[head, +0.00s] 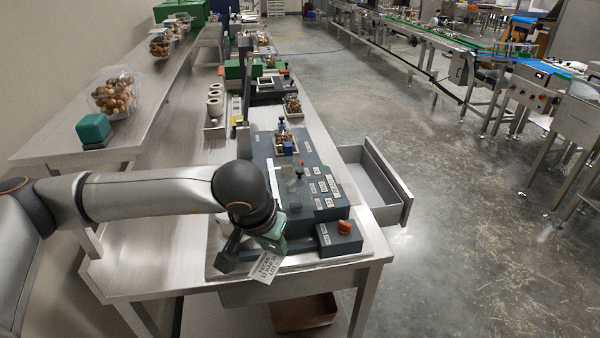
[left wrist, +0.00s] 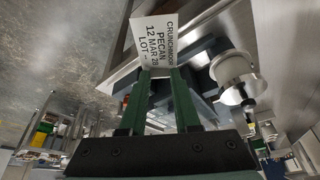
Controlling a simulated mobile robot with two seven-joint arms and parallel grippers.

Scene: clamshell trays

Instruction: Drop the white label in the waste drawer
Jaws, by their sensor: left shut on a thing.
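The white label (head: 266,267) hangs at the front edge of the bench, with black print on it. In the left wrist view the label (left wrist: 153,42) shows PECAN and a date between the tips of the green fingers. My left gripper (head: 268,248) is shut on one end of it. The waste drawer (head: 405,203) stands pulled out from the right side of the bench, and its visible inside looks empty. The gripper and label are left of the drawer and nearer the camera. My right gripper is not in view.
A dark machine panel (head: 262,150) with labelled buttons lies between the arm and the drawer. A control box with an orange-red knob (head: 344,227) sits at the bench's front right corner. A brown bin (head: 304,313) is under the bench. The floor right of the drawer is clear.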

